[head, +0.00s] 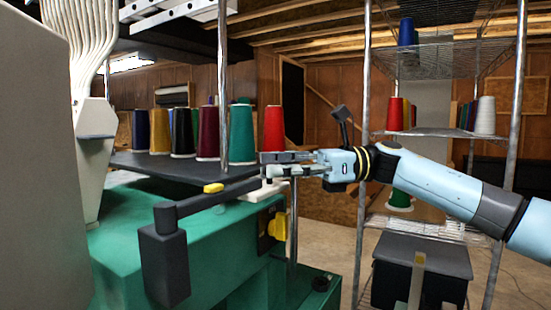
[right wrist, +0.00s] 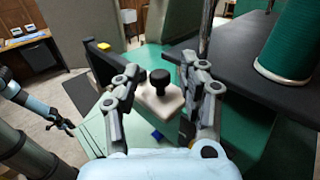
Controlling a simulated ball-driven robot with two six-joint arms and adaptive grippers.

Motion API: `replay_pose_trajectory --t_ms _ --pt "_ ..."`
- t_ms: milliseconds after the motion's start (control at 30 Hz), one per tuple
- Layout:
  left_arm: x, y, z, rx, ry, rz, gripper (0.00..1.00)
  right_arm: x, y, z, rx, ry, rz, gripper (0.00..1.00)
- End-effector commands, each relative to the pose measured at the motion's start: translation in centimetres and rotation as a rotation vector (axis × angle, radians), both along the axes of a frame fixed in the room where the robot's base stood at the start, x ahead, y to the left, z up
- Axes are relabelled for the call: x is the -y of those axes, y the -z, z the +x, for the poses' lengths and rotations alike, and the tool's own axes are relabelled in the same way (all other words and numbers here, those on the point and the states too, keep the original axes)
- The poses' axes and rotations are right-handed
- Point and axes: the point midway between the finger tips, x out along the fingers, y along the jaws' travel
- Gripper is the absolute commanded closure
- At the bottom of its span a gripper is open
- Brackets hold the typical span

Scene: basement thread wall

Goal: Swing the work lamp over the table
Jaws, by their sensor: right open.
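A dark grey jointed arm with a boxy hanging head (head: 165,262), which looks like the work lamp, reaches over the green machine top (head: 125,235). A yellow tab (head: 213,188) sits on its arm. The arm and tab also show at upper left in the right wrist view (right wrist: 103,44). My right gripper (head: 270,164) is open and empty, right of and beyond the tab, apart from it. In the right wrist view, a white plate with a black knob (right wrist: 160,80) shows between its fingers. My left gripper (right wrist: 66,125) is small at the left there; its jaws are unclear.
A dark shelf (head: 190,172) carries several thread cones, including a red one (head: 274,130). A metal post (head: 222,80) rises at its edge. A wire rack (head: 440,75) and a dark bin (head: 420,265) stand right. Floor shows between machine and rack.

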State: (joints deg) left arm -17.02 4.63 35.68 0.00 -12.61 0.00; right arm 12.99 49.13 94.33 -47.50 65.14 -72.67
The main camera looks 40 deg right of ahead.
Motion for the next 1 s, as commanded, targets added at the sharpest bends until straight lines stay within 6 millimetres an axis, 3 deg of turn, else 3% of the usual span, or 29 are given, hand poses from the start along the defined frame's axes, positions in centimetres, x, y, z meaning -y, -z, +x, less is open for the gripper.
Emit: replay_pose_trajectory --t_ms 100,333,667,1000 --pt "0.0 -0.3 1.0 0.015 0.000 0.000 0.48 -0.4 0.0 0.2 0.000 0.000 0.000 0.57" --pt "0.0 -0.2 0.1 0.002 0.000 0.000 0.48 -0.4 0.1 0.2 -0.001 0.000 -0.001 0.58" --pt "0.0 -0.1 -0.7 -0.011 -0.001 -0.001 0.48 -0.4 0.1 0.2 -0.001 0.000 -0.001 1.00" --pt "0.1 -0.1 -0.5 -0.008 -0.001 -0.001 0.48 -0.4 0.1 0.2 -0.001 0.000 -0.001 1.00"
